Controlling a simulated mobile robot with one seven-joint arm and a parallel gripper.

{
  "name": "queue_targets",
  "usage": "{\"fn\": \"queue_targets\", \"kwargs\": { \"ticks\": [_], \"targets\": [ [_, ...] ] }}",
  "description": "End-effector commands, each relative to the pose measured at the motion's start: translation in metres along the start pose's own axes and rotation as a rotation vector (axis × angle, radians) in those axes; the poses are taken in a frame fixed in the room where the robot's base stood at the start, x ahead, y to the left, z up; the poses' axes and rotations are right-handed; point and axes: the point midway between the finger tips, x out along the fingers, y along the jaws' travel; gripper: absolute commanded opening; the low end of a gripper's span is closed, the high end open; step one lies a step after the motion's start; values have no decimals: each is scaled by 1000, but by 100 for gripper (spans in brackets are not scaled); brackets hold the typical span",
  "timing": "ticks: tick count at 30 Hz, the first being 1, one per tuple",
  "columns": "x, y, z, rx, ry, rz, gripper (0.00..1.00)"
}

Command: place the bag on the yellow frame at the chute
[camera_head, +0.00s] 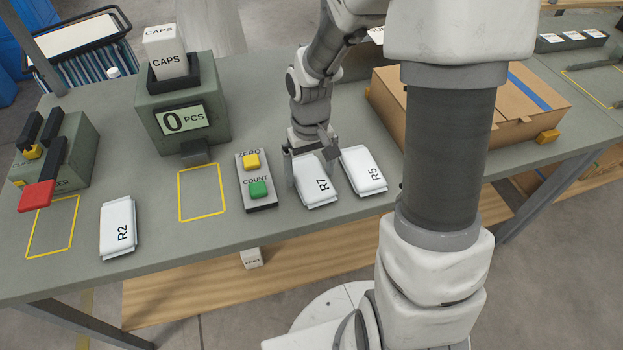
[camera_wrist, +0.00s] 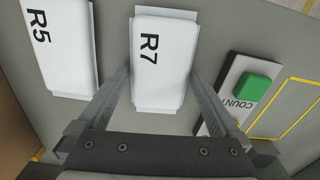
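A white bag marked R7 (camera_head: 317,190) lies flat on the grey-green bench. My gripper (camera_head: 312,168) is open over it; in the wrist view my gripper's fingers (camera_wrist: 161,74) stand on either side of bag R7 (camera_wrist: 162,55), close to its edges. I cannot tell whether they touch it. A similar bag R5 (camera_head: 363,171) lies to its right, and bag R2 (camera_head: 118,228) lies far left. The yellow frame (camera_head: 202,219) is an empty outline in front of the dark chute (camera_head: 195,152) of the CAPS counter (camera_head: 182,115).
A button box (camera_head: 262,204) with yellow ZERO and green COUNT buttons stands between the yellow frame and R7. At left is a sealer (camera_head: 75,150) with a red-ended lever above another yellow outline. A cardboard box (camera_head: 535,100) sits at right.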

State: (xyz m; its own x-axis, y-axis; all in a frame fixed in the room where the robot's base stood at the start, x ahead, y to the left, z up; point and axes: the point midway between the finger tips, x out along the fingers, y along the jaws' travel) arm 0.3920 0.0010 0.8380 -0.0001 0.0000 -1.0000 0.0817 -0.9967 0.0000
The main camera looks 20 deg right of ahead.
Motion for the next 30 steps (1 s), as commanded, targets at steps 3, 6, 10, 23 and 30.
{"fn": "queue_targets", "kwargs": {
  "ticks": [3,6,10,23,30],
  "targets": [
    [0,0,0,0,0,0,78],
    [0,0,0,0,0,0,60],
    [0,0,0,0,0,0,37],
    [-11,0,-1,0,3,1,23],
    [-50,8,-1,6,3,2,23]
  ]
}}
